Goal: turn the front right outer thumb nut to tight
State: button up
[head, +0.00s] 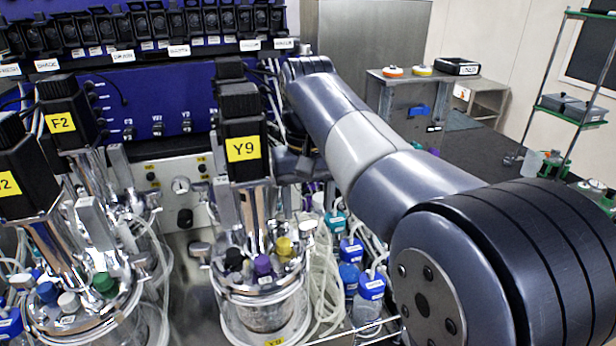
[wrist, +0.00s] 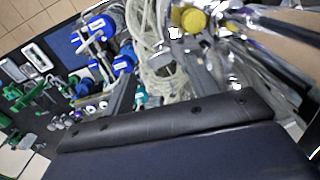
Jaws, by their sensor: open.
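The vessel labelled Y9 (head: 262,305) stands upright in the centre of the head view, with metal fittings and black, purple and yellow caps on its lid. Small bright metal fittings sit around its lid rim, but I cannot tell which is the front right outer thumb nut or how tight it is. My gripper (wrist: 165,82) shows in the wrist view as two grey fingers, open with nothing visibly held. A yellow cap (wrist: 193,20) and shiny lid metalwork lie beyond the right finger. In the head view my gripper is hidden behind the Y9 motor and my arm.
A second vessel (head: 85,322) stands at the left. Blue-capped bottles (head: 371,287) and pale looped tubing (head: 322,270) crowd the right side of Y9. A blue control panel (head: 150,105) stands behind. A dark bench (head: 470,160) lies at the back right.

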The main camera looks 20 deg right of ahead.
aim_at(308, 225)
notch_tip(308, 225, up, 7)
dwell(0.3)
notch_tip(308, 225, down, 11)
jog(key=shift+r, duration=0.1)
dwell(0.8)
